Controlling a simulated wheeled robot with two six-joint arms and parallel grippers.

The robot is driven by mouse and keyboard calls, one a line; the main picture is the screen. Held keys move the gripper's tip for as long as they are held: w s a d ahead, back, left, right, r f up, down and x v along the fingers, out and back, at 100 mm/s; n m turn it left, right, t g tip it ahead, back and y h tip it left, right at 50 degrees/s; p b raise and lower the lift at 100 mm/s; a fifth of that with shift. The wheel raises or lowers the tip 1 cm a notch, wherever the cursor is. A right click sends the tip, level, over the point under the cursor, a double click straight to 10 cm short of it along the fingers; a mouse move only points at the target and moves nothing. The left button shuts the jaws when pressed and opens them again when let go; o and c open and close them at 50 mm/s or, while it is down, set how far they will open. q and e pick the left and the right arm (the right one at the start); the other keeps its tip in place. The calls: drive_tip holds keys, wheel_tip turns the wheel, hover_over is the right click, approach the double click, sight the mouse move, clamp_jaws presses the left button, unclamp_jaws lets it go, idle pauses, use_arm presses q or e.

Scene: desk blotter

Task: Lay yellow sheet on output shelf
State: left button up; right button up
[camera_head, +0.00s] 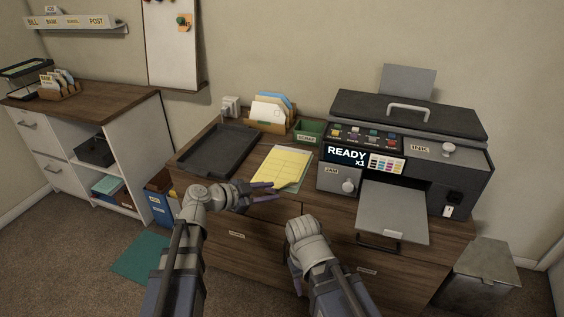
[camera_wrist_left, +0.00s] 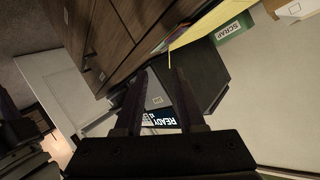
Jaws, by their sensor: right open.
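The yellow sheet (camera_head: 283,166) lies flat on the desk top, left of the printer, with pale sheets showing under its right edge. In the left wrist view the yellow sheet (camera_wrist_left: 212,22) shows at the top, past the fingertips. The output shelf (camera_head: 392,212) is the grey tray sticking out at the printer's front, and it looks bare. My left gripper (camera_head: 271,192) is open and empty at the desk's front edge, just before the sheet's near edge; its spread fingers (camera_wrist_left: 163,72) show in the wrist view. My right gripper (camera_head: 296,272) is low before the drawers, mostly hidden by its own wrist.
A black tray (camera_head: 220,150) lies left of the sheet. A green SCRAP box (camera_head: 309,131) and a card holder (camera_head: 270,113) stand behind it. The printer (camera_head: 410,130) shows READY x1. A grey bin (camera_head: 482,275) stands on the floor at right.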

sight(285, 185)
use_arm(q)
drive_tip(key=shift+w+r+b+x, duration=0.2)
drive_tip(key=shift+b+x, duration=0.25)
drive_tip(key=shift+x, duration=0.8)
drive_tip(key=shift+w+r+b+x, duration=0.15)
drive_tip(key=shift+b+x, duration=0.35)
drive_tip(key=shift+x, duration=0.75)
drive_tip(key=shift+w+r+b+x, duration=0.15)
drive_tip(key=shift+b+x, duration=0.3)
drive_tip(key=shift+x, duration=0.75)
drive_tip(key=shift+a, duration=0.25)
clamp_jaws()
